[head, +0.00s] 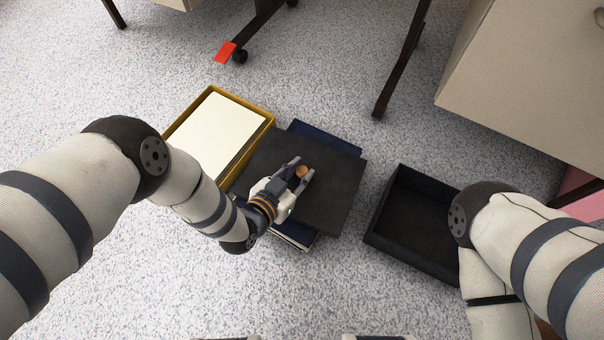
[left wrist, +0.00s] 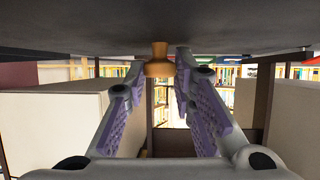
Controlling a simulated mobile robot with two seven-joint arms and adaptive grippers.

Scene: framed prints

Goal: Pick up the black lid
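The black lid (head: 338,185) is a flat dark square with a small wooden knob (head: 301,171) on top. It lies over dark blue books or boxes (head: 325,134) whose edges stick out at two sides. My left gripper (head: 299,173) is at the knob, one finger on each side of it. In the left wrist view, the lid (left wrist: 80,30) fills the top and the knob (left wrist: 158,62) sits between the open fingertips (left wrist: 160,68). Small gaps seem to show beside the knob. My right arm is at the right; its gripper is not in view.
An open, empty black box (head: 410,225) stands right of the lid. A yellow box (head: 266,122) with a pale sheet or stack (head: 215,135) lies at the left, close to the lid. A red card (head: 225,52) is near a furniture leg. A beige cabinet (head: 535,85) stands upper right.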

